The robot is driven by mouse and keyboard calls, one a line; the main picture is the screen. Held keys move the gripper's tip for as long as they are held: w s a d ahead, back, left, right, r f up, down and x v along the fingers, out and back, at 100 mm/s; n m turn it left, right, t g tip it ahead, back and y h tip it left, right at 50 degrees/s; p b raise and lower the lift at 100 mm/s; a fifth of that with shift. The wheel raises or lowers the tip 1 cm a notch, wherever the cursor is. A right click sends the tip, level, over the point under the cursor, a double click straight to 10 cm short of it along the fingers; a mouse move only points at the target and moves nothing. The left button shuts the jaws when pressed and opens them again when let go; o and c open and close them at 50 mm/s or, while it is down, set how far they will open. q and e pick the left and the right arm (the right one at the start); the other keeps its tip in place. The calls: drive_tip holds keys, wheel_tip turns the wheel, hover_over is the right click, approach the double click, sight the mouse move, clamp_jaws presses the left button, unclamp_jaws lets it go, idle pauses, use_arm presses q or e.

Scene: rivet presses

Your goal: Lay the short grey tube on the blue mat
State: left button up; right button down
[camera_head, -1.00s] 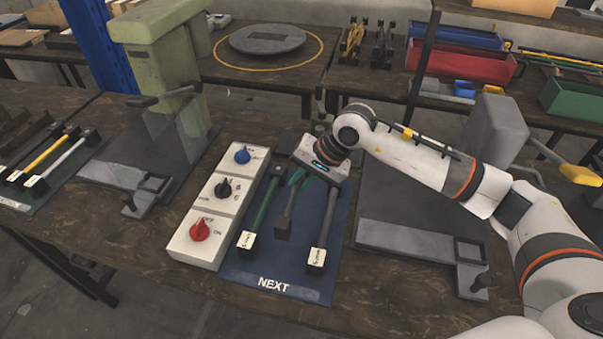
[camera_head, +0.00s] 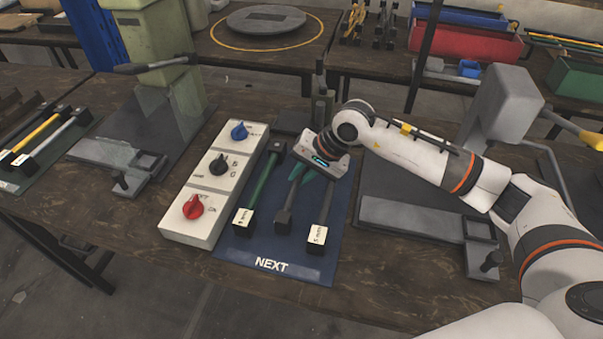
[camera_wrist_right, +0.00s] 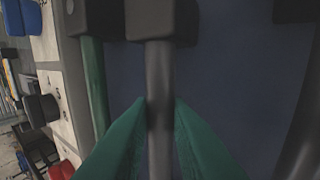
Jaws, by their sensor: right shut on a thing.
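The short grey tube (camera_head: 290,202), with a dark block at its near end, is between the jaws of my right gripper (camera_head: 299,176). It is over the blue mat (camera_head: 265,246), between a green tube (camera_head: 260,187) and another grey tube (camera_head: 322,208) with a labelled block. It looks at or very near the mat surface; I cannot tell if it touches. In the right wrist view the green fingers (camera_wrist_right: 160,108) close on both sides of the grey tube (camera_wrist_right: 160,75), with its dark block (camera_wrist_right: 162,20) beyond. My left gripper is out of view.
A white control box (camera_head: 216,180) with blue, black and red knobs stands left of the mat. A grey press (camera_head: 510,110) stands to the right and a green press (camera_head: 155,50) to the left. Another mat with tubes (camera_head: 42,148) lies far left.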

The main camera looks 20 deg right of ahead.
drive_tip(key=c, duration=1.3)
unclamp_jaws()
drive_tip(key=b+v, duration=0.1)
drive_tip(key=v, duration=1.1)
